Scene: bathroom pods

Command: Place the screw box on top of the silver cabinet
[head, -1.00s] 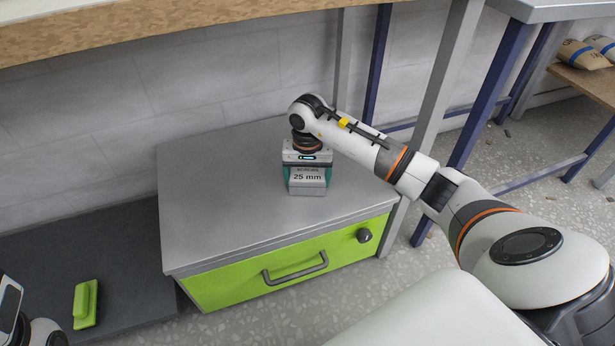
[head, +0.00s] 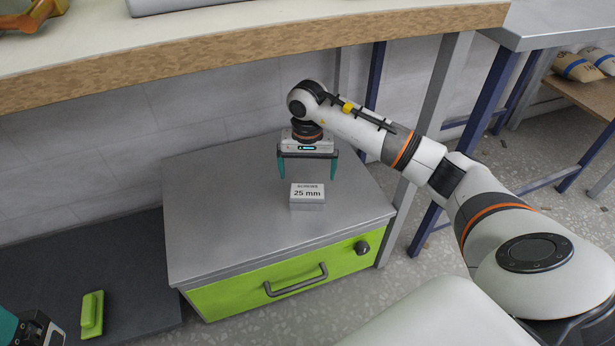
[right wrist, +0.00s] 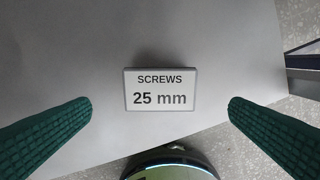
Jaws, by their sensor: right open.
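The screw box (head: 308,196) is a small grey box labelled "SCREWS 25 mm". It rests on the top of the silver cabinet (head: 230,210), which has a green drawer front. The box also shows between the fingers in the right wrist view (right wrist: 160,90), with clear gaps on both sides. My right gripper (head: 308,175) is open and empty, with its teal fingers above and behind the box, apart from it. My left gripper is only partly in the head view, at the bottom left corner (head: 38,330); its fingers do not show clearly.
A wooden workbench (head: 250,32) overhangs behind the cabinet. Blue and grey table legs (head: 435,120) stand close to the cabinet's right. A green object (head: 92,314) lies on a dark low platform (head: 130,270) at left. The cabinet top around the box is clear.

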